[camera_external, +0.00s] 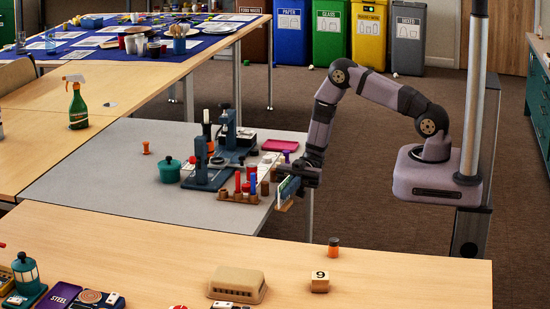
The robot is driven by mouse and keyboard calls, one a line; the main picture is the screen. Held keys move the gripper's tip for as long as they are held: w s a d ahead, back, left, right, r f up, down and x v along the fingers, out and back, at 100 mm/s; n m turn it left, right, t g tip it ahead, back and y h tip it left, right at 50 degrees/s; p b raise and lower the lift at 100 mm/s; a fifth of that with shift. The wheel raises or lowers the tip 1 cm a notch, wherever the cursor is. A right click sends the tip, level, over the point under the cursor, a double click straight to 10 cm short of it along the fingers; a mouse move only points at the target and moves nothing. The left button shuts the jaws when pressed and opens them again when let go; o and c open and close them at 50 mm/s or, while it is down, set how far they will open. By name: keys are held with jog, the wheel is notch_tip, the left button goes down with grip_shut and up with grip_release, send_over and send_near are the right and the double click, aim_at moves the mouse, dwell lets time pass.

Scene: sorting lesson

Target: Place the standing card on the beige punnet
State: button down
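The standing card (289,187) is a small blue-green card with a pale wooden strip at its lower edge. It is at my gripper (297,181), by the right edge of the grey table. My gripper appears shut on it, with the card tilted and partly hidden by the fingers. The card seems to be clear of the tabletop. The beige punnet (238,284) is a low ribbed box on the front wooden table, below and left of my gripper in the picture. Its top looks closed, and nothing rests on it.
Test tubes in a wooden rack (240,190), a blue microscope-like stand (210,165) and a teal pot (168,170) crowd the grey table left of my gripper.

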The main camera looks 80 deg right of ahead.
jog(key=shift+s+d, duration=0.15)
jog(key=shift+d, duration=0.95)
jog(key=shift+s+d, duration=0.15)
jog(key=shift+d, duration=0.9)
jog(key=s+d+r+m+t+h, duration=0.25)
jog(key=d+m+t, duration=0.45)
jog(key=d, duration=0.6)
notch_tip(320, 180, up, 6)
jog(key=n+t+p, duration=0.1)
jog(key=p, duration=1.1)
jog(key=shift+s+a+r, duration=0.15)
jog(key=shift+s, duration=0.3)
jog(key=shift+h, duration=0.25)
